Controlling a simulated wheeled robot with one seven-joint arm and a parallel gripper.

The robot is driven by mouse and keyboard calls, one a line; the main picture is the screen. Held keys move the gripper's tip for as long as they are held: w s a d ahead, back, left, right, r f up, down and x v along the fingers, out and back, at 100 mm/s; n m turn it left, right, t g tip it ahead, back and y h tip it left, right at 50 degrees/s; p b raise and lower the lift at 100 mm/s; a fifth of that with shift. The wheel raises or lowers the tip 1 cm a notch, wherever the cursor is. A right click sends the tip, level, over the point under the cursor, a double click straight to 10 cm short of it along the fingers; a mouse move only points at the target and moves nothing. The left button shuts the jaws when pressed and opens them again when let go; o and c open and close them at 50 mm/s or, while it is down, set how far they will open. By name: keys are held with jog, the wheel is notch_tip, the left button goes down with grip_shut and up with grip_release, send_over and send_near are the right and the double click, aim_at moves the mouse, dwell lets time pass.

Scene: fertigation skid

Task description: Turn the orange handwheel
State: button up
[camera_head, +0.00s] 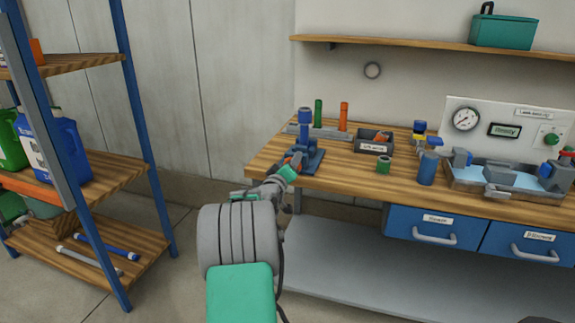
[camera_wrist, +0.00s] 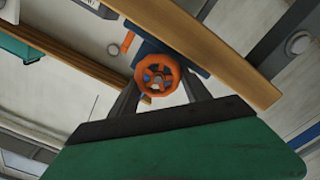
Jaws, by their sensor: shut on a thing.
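The orange handwheel (camera_wrist: 174,66) shows in the wrist view as a round spoked rim with a blue part behind it. It also shows small in the head view (camera_head: 295,160), partly hidden by my gripper, at the front of a blue stand (camera_head: 311,158) near the workbench's left end. My gripper (camera_wrist: 158,80) reaches the wheel with one dark finger on each side of its lower part, shut on it. In the head view my gripper (camera_head: 290,169) is at the bench's front edge. The exact finger contact is small and hard to see.
The wooden workbench (camera_head: 335,172) carries a dark labelled bin (camera_head: 373,146), a green cylinder (camera_head: 383,164), a blue cylinder (camera_head: 428,168) and a gauge panel (camera_head: 497,127) to the right. A rack with blue posts (camera_head: 150,150) stands left. Floor between rack and bench is clear.

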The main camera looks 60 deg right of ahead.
jog(key=shift+s+f, duration=0.65)
jog(key=shift+f, duration=0.3)
jog(key=o, duration=1.4)
jog(key=shift+s, duration=0.1)
jog(key=shift+r, duration=0.7)
jog(key=a+b, duration=0.1)
jog(key=a, duration=0.2)
jog(key=a+b, duration=0.1)
jog(key=a, duration=0.1)
jog(key=a+b, duration=0.1)
jog(key=a, duration=0.2)
jog(key=shift+s+a+r, duration=0.2)
jog(key=shift+a+r, duration=0.1)
jog(key=a, duration=0.5)
jog(key=s+a, duration=0.1)
jog(key=a, duration=0.1)
jog(key=shift+s+a, duration=0.1)
jog(key=shift+a, duration=0.2)
